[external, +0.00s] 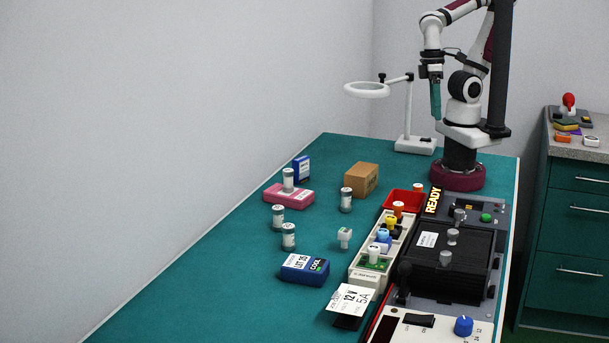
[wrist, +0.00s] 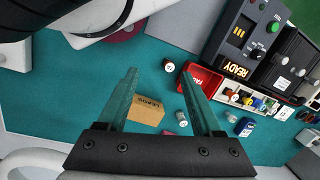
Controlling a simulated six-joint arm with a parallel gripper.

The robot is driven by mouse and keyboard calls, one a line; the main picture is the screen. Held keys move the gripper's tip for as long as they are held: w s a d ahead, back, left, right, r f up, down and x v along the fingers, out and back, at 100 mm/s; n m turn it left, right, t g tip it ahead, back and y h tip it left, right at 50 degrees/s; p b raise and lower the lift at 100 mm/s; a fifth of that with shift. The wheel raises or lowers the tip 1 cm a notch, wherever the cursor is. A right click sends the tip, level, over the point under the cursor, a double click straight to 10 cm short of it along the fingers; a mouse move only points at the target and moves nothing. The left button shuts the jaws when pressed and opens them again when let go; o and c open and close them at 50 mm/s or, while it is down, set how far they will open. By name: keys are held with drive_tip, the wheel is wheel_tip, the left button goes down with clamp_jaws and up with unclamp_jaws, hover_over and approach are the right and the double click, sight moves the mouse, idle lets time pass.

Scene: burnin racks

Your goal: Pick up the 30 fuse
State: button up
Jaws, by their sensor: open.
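My gripper (external: 436,115) is raised above the far end of the bench, pointing down. In the wrist view its two teal fingers (wrist: 159,73) are apart with nothing held between them. Several clear cylinders with pale caps stand on the mat, among them one near the brown box (external: 346,200) and two at the left (external: 278,217) (external: 288,237). Another is on the pink box (external: 288,180). I cannot read which is marked 30.
The red bin (external: 390,198) adjoins a cream rack (external: 361,273) holding coloured pieces. A black tester (external: 447,262) stands at right. A brown box (external: 361,180), pink box (external: 300,196), blue box (external: 304,268) and ring lamp stand (external: 414,146) are obstacles. The left front mat is clear.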

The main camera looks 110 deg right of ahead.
drive_tip(key=w+d+f+n+g+h, duration=0.1)
drive_tip(key=w+d+n+h, duration=0.5)
drive_tip(key=w+d+n, duration=0.15)
drive_tip(key=w+d+f+n+h, duration=0.1)
drive_tip(key=w+n+h, duration=0.2)
drive_tip(key=w+n, duration=0.3)
drive_tip(key=n+t+h, duration=0.2)
drive_tip(key=n+t, duration=0.8)
drive_tip(key=n, duration=0.6)
approach(278, 224)
drive_tip(key=s+d+r, duration=0.7)
drive_tip(key=d, duration=0.2)
drive_tip(key=w+a+f+n, duration=0.1)
drive_tip(key=a+f, duration=0.1)
drive_tip(key=w+a+f+n+t+y, duration=0.1)
drive_tip(key=a+n, duration=0.1)
drive_tip(key=w+a+f+n+t+y, duration=0.1)
drive_tip(key=a+f+n, duration=0.1)
drive_tip(key=shift+a+f, duration=0.1)
drive_tip(key=shift+f, duration=0.2)
drive_tip(key=shift+n+t, duration=0.3)
drive_tip(key=shift+n, duration=0.15)
drive_tip(key=x, duration=0.8)
drive_tip(key=a+f+x, duration=0.1)
drive_tip(key=x, duration=0.3)
drive_tip(key=shift+w, duration=0.15)
clamp_jaws()
